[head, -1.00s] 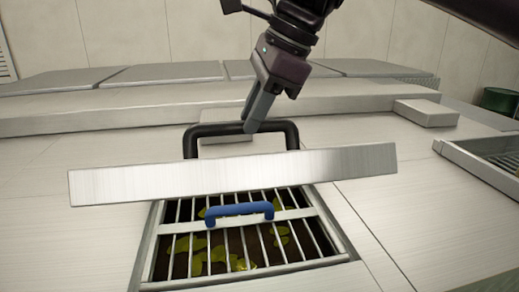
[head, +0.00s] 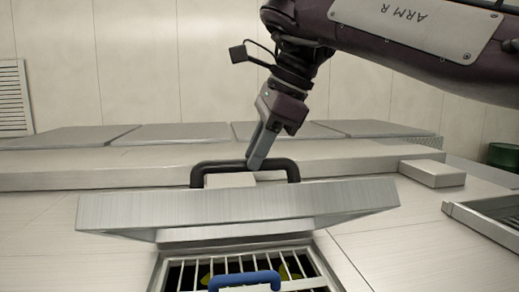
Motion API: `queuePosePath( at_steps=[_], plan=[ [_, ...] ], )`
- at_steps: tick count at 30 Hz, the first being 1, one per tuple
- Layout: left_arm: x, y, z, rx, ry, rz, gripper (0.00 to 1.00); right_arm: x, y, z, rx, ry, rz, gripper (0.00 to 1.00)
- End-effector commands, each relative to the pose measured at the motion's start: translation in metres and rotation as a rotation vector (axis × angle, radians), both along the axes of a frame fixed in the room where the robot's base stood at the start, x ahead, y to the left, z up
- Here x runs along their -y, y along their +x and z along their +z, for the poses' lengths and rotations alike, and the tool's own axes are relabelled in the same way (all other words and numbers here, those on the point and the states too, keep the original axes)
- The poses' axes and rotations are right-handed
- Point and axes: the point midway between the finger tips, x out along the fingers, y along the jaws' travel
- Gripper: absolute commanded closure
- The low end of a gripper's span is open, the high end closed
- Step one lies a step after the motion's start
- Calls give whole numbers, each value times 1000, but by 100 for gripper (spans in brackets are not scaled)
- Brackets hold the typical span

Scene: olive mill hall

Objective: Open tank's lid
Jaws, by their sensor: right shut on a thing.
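The tank's lid (head: 235,209) is a brushed-metal panel, tilted up above the opening, with its underside edge showing. A black bar handle (head: 205,170) stands on its far side. My right gripper (head: 257,163) comes down from the upper right and is shut on the black handle. Below the lid, the tank's opening shows a metal grate (head: 300,267) with a blue handle (head: 245,281); a little yellow-green matter shows between the bars. The lower part of the grate is out of the picture. My left gripper is not in view.
A row of grey closed panels (head: 180,133) lies along the back. A small metal block (head: 432,173) sits at the right. Another framed opening (head: 480,220) is at the right edge. A green drum (head: 503,155) stands behind it. The wall has a vent (head: 12,97).

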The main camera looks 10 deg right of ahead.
Motion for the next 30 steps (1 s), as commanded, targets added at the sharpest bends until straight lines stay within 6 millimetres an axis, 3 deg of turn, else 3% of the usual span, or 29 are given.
queuePosePath(
  at_steps=[2, 3, 7, 30],
  plan=[
    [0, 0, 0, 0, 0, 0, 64, 2, 3, -4, 3, -8, -3, 100],
    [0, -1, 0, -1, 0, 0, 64, 2, 3, -4, 3, -8, -3, 76],
    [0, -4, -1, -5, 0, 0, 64, 2, 3, -4, 1, -6, -3, 58],
    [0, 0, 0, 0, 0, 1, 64, 1, 1, -2, 1, -3, -2, 58]
  ],
)
